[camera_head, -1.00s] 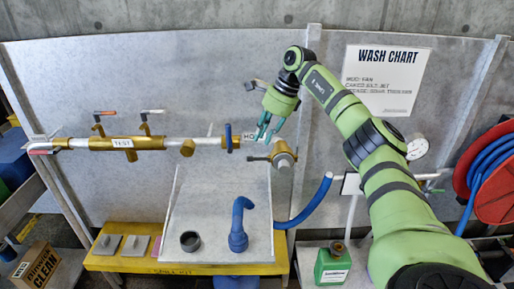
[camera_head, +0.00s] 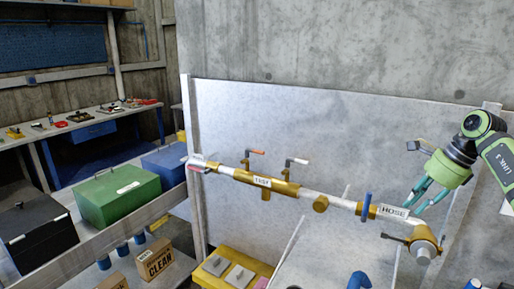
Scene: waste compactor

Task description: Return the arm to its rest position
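My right gripper (camera_head: 422,202) is at the right of the head view, at the end of my green arm, which comes in from the right edge. Its two teal fingers point down and left, with a gap between them and nothing held. The fingertips are in front of or just above the pipe near the HOSE label (camera_head: 394,212). I cannot tell whether they touch the pipe. A brass valve (camera_head: 424,243) is just below the gripper. My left gripper is not in view.
The brass pipe with the TEST label (camera_head: 262,182) runs along the grey panel (camera_head: 300,115). Two small lever valves stand above it. A green box (camera_head: 117,196), a dark box (camera_head: 38,236) and a blue box (camera_head: 165,165) sit at the left. A workbench (camera_head: 75,127) with tools stands behind.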

